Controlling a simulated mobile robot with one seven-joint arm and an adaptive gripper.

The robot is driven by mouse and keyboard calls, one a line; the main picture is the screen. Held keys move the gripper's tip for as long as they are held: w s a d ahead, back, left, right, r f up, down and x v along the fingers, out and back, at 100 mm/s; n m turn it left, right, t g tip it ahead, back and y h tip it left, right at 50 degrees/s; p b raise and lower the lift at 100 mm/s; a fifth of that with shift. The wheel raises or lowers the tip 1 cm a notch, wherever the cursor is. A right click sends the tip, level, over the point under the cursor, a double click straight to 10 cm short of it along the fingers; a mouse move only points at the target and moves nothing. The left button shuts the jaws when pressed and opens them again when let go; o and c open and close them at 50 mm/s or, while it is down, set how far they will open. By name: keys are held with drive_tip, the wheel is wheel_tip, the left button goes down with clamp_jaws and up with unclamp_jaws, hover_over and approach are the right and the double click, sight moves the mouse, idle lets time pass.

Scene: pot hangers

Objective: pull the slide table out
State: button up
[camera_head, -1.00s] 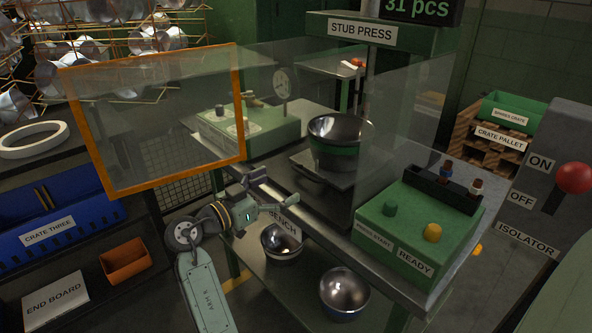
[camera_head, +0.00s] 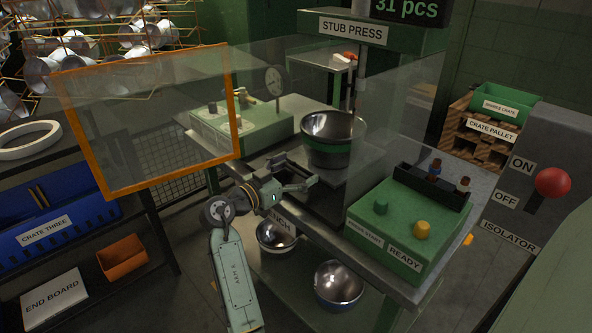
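The slide table (camera_head: 332,180) is a dark flat plate on the stub press bench, partly hidden by my gripper. A metal bowl (camera_head: 333,126) sits on it in a dark holder with a green band (camera_head: 327,149). My gripper (camera_head: 297,172) is in front of the plate's front left edge, with its fingers spread apart and pointing towards the plate. I see nothing held between them. I cannot tell whether a finger touches the plate or a handle on it.
An orange-framed clear guard (camera_head: 233,105) stands open at left. A green control box (camera_head: 398,226) is on the bench at right. Two bowls (camera_head: 339,285) (camera_head: 277,236) lie on the lower shelf. A gauge unit (camera_head: 250,125) stands behind my gripper.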

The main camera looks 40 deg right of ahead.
drive_tip(key=c, duration=1.2)
drive_tip(key=shift+o, duration=0.2)
drive_tip(key=shift+a, duration=0.1)
drive_tip(key=shift+a+f+b, duration=0.1)
drive_tip(key=shift+a+b, duration=0.3)
drive_tip(key=shift+a, duration=0.25)
drive_tip(key=s+a+b, duration=0.1)
drive_tip(key=a+b, duration=0.4)
drive_tip(key=a, duration=0.9)
drive_tip(key=shift+r, duration=0.2)
